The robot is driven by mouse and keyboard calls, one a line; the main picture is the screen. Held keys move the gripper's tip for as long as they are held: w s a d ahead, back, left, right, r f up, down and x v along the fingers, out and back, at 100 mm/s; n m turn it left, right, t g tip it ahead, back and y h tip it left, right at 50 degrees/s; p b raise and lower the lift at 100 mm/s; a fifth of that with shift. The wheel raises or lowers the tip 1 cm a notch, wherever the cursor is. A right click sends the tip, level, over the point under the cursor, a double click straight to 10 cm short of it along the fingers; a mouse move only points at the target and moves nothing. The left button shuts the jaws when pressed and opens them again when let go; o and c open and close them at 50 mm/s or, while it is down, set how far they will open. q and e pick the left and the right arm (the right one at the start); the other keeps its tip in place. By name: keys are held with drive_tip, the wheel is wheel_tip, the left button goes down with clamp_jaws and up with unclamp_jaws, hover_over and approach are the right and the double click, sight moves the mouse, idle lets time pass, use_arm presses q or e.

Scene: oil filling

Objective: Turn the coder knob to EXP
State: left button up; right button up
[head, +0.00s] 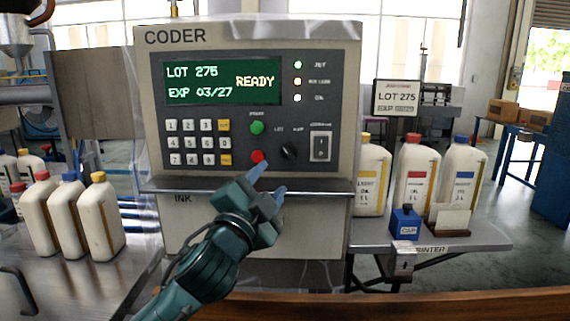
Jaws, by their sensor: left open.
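The grey coder (348,100) stands in the middle of the head view. Its black round knob (288,151) is on the right part of the panel, below small labels, one of which seems to read LOT. I cannot tell which label the knob points to. The screen (222,82) reads LOT 275, EXP 03/27 and READY. My left gripper (267,180) is open and empty, below and left of the knob and apart from it, in front of the panel's lower edge. My right gripper is not in view.
A green button (257,128), a red button (258,157), a keypad (199,142) and a rocker switch (320,147) surround the knob. A ledge (170,185) juts out below the panel. Bottles (414,175) stand right of the coder near a blue CAP box (406,223); more bottles (69,215) stand left.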

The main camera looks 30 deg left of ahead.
sight(287, 156)
use_arm(q)
drive_tip(key=x, duration=0.8)
drive_tip(key=shift+w+r+p, duration=0.15)
drive_tip(key=shift+w+p, duration=0.1)
drive_tip(key=shift+p, duration=0.15)
